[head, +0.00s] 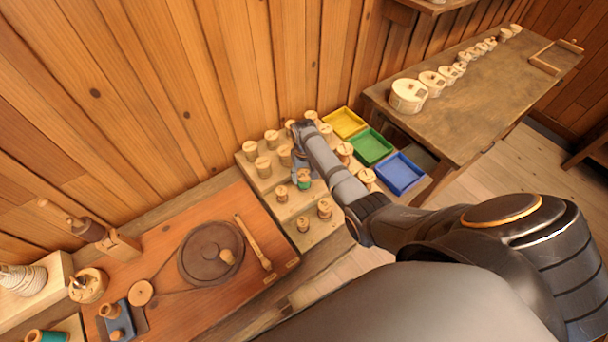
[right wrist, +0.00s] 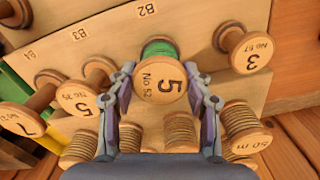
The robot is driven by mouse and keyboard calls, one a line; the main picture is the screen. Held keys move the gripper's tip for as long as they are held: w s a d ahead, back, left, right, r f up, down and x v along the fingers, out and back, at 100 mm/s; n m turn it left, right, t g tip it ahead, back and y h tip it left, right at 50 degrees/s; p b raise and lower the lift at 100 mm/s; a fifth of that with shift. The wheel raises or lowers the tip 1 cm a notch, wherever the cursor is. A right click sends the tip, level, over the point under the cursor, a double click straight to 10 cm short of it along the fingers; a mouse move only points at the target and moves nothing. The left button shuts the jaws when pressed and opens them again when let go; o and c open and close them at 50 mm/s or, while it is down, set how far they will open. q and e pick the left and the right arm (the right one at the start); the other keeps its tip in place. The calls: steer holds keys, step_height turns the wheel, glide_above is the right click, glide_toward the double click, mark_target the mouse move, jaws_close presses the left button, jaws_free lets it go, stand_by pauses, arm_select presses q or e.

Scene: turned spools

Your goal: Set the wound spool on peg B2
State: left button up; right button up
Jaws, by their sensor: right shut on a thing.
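In the head view the green spool (head: 304,184) is at the stepped peg rack (head: 318,228), below my right gripper (head: 302,172). In the right wrist view the B2 label (right wrist: 146,10) is on the rack face just beyond the spool, with B3 and B4 to its left. Peg B2 is not visible, and I cannot tell whether the spool touches it. My left gripper is out of view.
Several other spools stand close by, including one marked "3" (right wrist: 243,50) and one marked "5" (right wrist: 76,97). Yellow (head: 344,122), green (head: 371,147) and blue (head: 400,173) trays lie right of the rack. A winding bench (head: 190,300) is at left.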

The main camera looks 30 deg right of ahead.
mark_target(304, 175)
steer(key=shift+f, duration=0.15)
steer(key=o, duration=0.9)
step_height(304, 175, up, 4)
steer(key=p, duration=0.3)
steer(key=shift+f, duration=0.2)
step_height(304, 175, up, 2)
steer(key=shift+r+p, duration=0.15)
steer(key=shift+p, duration=0.55)
steer(key=shift+r, duration=0.2)
step_height(304, 175, up, 5)
steer(key=shift+f, duration=0.1)
